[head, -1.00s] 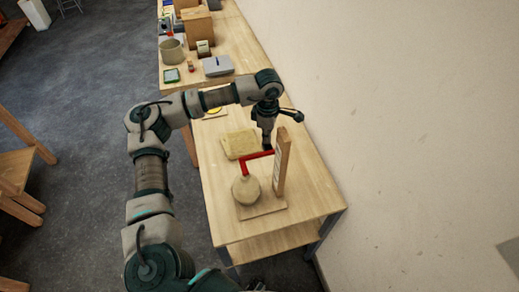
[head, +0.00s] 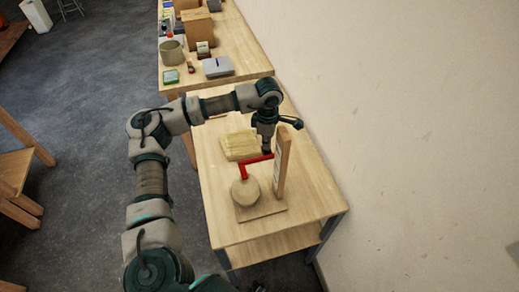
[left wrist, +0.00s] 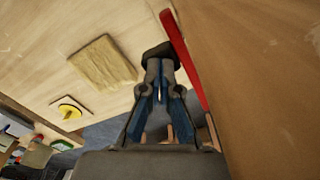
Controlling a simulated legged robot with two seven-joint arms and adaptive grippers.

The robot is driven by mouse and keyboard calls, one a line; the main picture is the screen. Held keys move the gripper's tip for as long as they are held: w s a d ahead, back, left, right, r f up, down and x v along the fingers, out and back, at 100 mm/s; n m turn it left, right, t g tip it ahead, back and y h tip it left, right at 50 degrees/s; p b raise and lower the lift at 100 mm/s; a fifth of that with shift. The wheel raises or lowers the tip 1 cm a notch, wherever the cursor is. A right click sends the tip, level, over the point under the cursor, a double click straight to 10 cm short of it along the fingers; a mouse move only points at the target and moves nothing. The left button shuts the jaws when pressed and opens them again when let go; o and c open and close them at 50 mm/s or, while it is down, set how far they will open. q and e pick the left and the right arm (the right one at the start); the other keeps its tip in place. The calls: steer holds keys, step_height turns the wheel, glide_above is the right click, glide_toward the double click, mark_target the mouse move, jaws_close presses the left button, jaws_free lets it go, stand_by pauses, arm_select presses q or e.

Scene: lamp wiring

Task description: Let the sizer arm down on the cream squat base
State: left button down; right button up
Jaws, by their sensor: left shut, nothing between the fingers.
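The red sizer arm (head: 257,160) reaches left from the upright wooden post (head: 282,162), and its end bends down over the cream squat base (head: 245,193). Its tip looks at or just above the base's top; I cannot tell if they touch. My left gripper (head: 266,151) points down at the red arm near the post, shut and empty. In the left wrist view the gripper's tips (left wrist: 160,54) are close beside the red arm (left wrist: 184,58); contact is unclear. My right gripper is not in view.
A tan block (head: 240,145) lies on the table behind the base. A yellow disc (left wrist: 68,111) shows in the left wrist view. A second table (head: 235,57) farther back holds a pot (head: 172,51) and boxes. The wall runs along the right.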

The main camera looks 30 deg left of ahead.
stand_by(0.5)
arm_select(q)
step_height(320, 180, up, 8)
steer(key=p, duration=0.5)
steer(key=shift+f, duration=0.25)
steer(key=shift+f, duration=0.1)
